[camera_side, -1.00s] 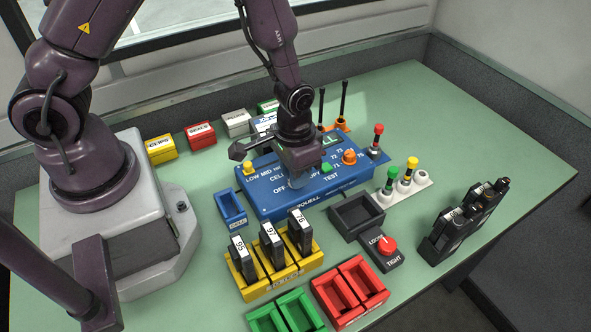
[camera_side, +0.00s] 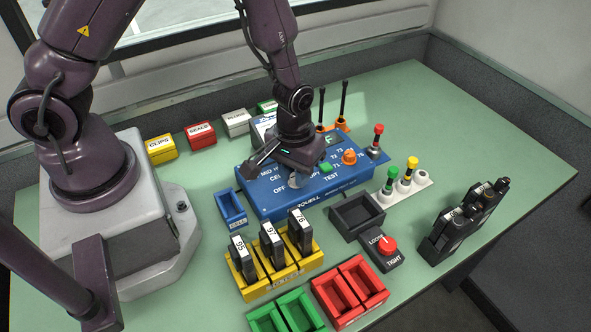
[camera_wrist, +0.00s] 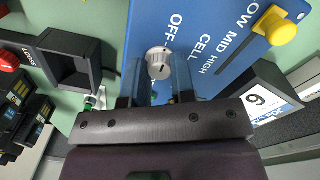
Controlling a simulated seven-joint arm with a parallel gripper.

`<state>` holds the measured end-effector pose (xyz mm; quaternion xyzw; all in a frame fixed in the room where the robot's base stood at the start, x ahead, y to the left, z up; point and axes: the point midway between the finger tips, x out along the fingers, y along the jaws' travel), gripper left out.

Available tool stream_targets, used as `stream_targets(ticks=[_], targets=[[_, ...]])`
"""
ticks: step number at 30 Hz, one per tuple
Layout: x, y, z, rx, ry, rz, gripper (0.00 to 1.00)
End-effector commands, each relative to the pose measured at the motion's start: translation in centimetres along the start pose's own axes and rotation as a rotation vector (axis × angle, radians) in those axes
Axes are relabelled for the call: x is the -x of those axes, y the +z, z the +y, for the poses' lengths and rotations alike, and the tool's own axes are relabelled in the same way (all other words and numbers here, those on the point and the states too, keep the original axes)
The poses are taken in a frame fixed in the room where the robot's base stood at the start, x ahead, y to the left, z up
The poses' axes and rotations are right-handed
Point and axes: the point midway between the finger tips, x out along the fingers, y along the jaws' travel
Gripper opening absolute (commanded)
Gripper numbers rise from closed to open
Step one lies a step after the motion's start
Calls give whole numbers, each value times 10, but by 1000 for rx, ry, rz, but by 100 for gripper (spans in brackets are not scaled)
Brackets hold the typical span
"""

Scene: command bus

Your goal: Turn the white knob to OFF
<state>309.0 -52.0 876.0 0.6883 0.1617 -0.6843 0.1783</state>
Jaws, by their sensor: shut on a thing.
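The white knob (camera_wrist: 159,62) sits on the blue panel (camera_side: 346,194), beside the printed word OFF in the wrist view. My gripper (camera_wrist: 160,78) has one finger on each side of the knob and is shut on it. A dark mark shows on the knob's lower face in the wrist view, but I cannot tell for sure which label it points at. In the side view my gripper (camera_side: 297,180) is low over the panel's front middle and mostly hides the knob.
The panel also carries a green button (camera_side: 326,168), an orange knob (camera_side: 349,157) and a yellow slider (camera_wrist: 280,28). A blue bin (camera_side: 231,208), a dark tray (camera_side: 357,215) and a yellow rack (camera_side: 275,280) stand close by. Free table lies at the right.

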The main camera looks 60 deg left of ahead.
Motion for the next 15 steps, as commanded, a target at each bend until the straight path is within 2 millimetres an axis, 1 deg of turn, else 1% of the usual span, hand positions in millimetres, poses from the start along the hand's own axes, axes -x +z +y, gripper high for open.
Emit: stream_targets(ticks=[8, 9, 11, 12, 15], targets=[[1, -1, 1, 3, 2, 2, 0], [1, -1, 1, 3, 2, 2, 26], [1, -1, 1, 2, 2, 2, 40], [1, -1, 1, 2, 2, 1, 49], [0, 0, 0, 2, 1, 1, 50]])
